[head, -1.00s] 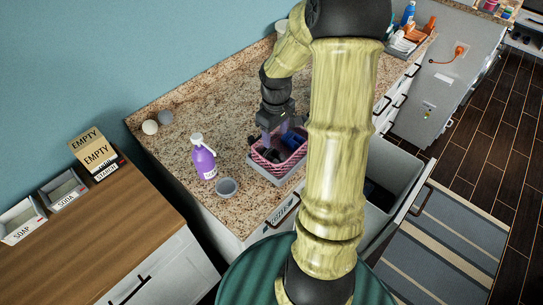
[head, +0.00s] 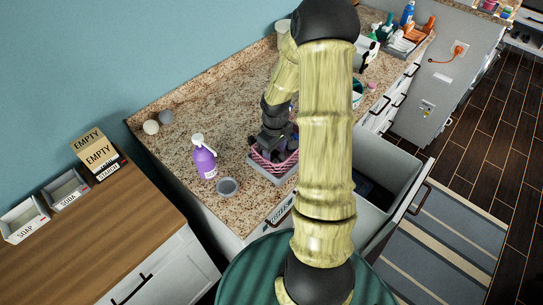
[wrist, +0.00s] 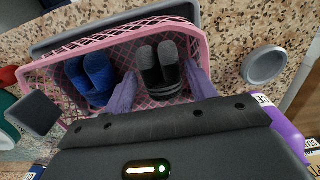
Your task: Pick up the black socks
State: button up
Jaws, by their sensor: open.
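The black socks (wrist: 158,72) are a dark pair with grey bands, looking more like slip-on shoes, inside the pink mesh basket (wrist: 62,62) in the wrist view. My gripper (wrist: 161,76) is open, with one purple finger on the left of the black pair and one on the right. I cannot tell whether the fingers touch it. A blue pair (wrist: 92,78) lies in the basket to the left of the left finger. In the head view my gripper (head: 274,150) is low over the pink basket (head: 284,170), and my arm hides most of its contents.
The basket stands on a grey tray (head: 258,172) on the granite counter (head: 228,113). A purple bottle (head: 204,160) and a small grey bowl (head: 228,187) stand to its left. An open drawer (head: 408,173) is at the right. Two round balls (head: 151,127) lie near the wall.

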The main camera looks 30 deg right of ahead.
jog(key=shift+w+f+p, duration=0.15)
jog(key=shift+f+p, duration=0.2)
jog(key=shift+f, duration=1.6)
jog(key=c, duration=0.6)
jog(key=shift+r, duration=0.15)
jog(key=shift+c, duration=0.2)
notch_tip(320, 180, up, 18)
jog(key=b, duration=0.2)
